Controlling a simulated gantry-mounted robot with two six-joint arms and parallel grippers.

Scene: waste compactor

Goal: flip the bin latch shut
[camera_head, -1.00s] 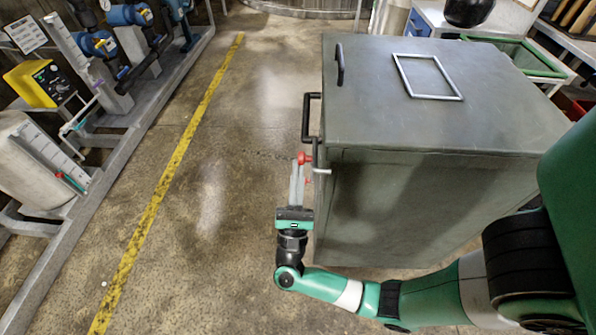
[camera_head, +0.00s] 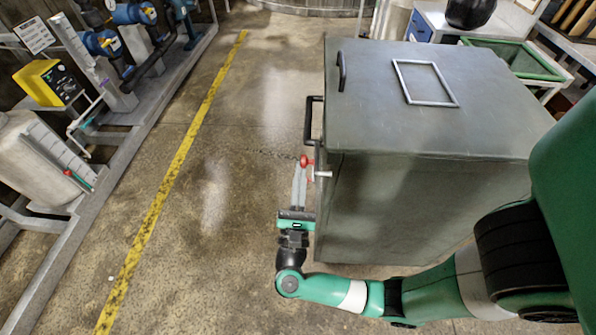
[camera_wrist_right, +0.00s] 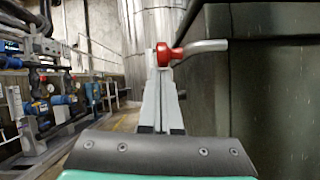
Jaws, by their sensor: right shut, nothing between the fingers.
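The grey-green bin (camera_head: 430,105) stands at centre right with its lid down. The latch is a red knob (camera_head: 306,160) with a short metal lever (camera_head: 323,174), at the bin's left side near its front corner. My right gripper (camera_head: 300,172) is shut and empty, with its fingertips at the red knob; I cannot tell if they touch. In the right wrist view the red knob (camera_wrist_right: 166,55) is just beyond the tips of the gripper (camera_wrist_right: 161,75), and the lever (camera_wrist_right: 205,47) reaches right towards the bin wall (camera_wrist_right: 275,100). My left gripper is not in view.
A black handle (camera_head: 313,120) sticks out from the bin's left side. The floor left of the bin is clear up to a yellow line (camera_head: 180,160). Pipes and a yellow box (camera_head: 45,82) stand at the far left. A green-framed table (camera_head: 510,58) is behind the bin.

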